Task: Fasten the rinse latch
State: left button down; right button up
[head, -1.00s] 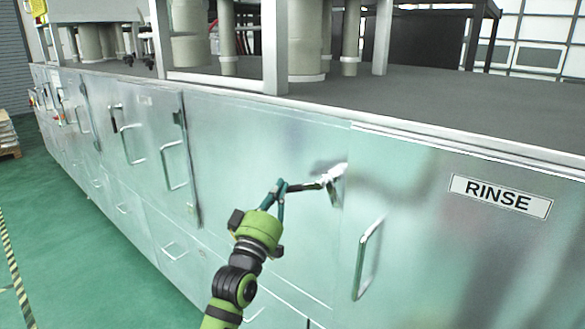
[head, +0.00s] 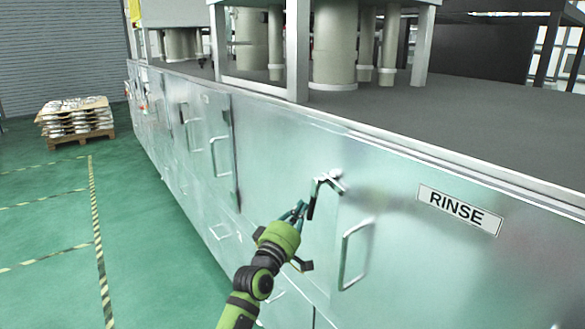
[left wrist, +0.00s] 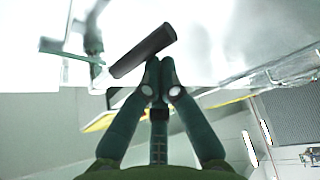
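The rinse latch (head: 325,182) is on the front panel, left of the RINSE door's handle. It has a bright metal arm and a dark grip that hangs roughly downward in the head view. In the left wrist view the dark grip (left wrist: 143,52) lies slantwise just beyond the fingertips. My left gripper (head: 299,211) is at the left side of the grip, close to its lower part. Its fingers (left wrist: 158,66) meet at the tips, with nothing visible between them. I cannot tell whether they touch the grip. My right gripper is not in view.
The RINSE door has a label (head: 459,210) and a bar handle (head: 356,253) right of the latch. More doors with handles (head: 220,156) run along the cabinet to the left. A loaded pallet (head: 76,120) stands on the far floor. The green floor at left is clear.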

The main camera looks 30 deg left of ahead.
pick_arm(q)
jog(key=shift+s+d+f, duration=0.1)
jog(key=shift+s+d, duration=0.15)
jog(key=shift+d, duration=0.45)
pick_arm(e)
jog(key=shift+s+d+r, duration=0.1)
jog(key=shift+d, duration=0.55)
